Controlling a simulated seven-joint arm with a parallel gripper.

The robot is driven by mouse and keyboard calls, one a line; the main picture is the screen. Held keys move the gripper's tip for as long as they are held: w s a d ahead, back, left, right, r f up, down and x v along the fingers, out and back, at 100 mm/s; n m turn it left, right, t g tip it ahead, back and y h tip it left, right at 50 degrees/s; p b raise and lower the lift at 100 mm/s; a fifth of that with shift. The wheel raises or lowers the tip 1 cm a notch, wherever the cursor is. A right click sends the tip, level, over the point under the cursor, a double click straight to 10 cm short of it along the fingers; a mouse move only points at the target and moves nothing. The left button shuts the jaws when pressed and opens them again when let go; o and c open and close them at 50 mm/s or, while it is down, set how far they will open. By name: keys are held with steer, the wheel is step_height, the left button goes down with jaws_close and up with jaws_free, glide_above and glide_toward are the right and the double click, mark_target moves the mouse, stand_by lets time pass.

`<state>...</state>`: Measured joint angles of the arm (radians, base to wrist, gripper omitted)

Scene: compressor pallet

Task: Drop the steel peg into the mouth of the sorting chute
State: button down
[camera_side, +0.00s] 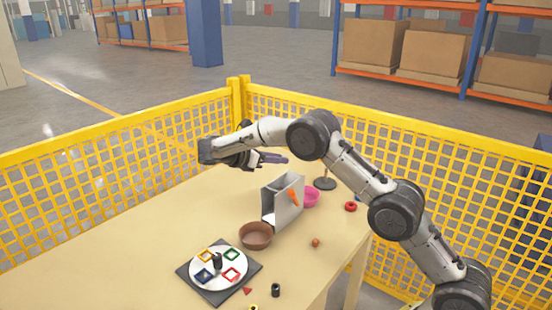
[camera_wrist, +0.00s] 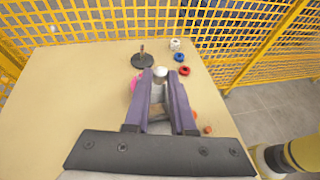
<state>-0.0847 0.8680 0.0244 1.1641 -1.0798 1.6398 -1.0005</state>
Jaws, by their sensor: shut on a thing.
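The steel peg (camera_wrist: 160,73) is a short, pale grey cylinder between my fingertips in the wrist view. My gripper (camera_wrist: 161,78) is shut on it. In the side view my gripper (camera_side: 276,159) is held level, above the sorting chute; the peg is too small to make out there. The sorting chute (camera_side: 283,205) is a grey upright box on the table with an orange arrow on its side. In the wrist view part of the chute (camera_wrist: 158,110) shows below the peg, between my fingers, which hide the rest.
A pink bowl (camera_side: 312,196) stands right behind the chute, and a brown bowl (camera_side: 255,235) in front. A black stand (camera_side: 325,183), red ring (camera_side: 350,207) and orange ball (camera_side: 315,242) lie to the right. A turntable (camera_side: 218,268) sits near the front. Yellow fencing (camera_side: 120,150) borders the table.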

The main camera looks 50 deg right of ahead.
steer(key=shift+f, duration=2.7)
steer(key=c, duration=0.7)
jaws_free()
steer(key=v, duration=1.4)
steer(key=shift+f, duration=0.1)
steer(key=shift+d, duration=0.1)
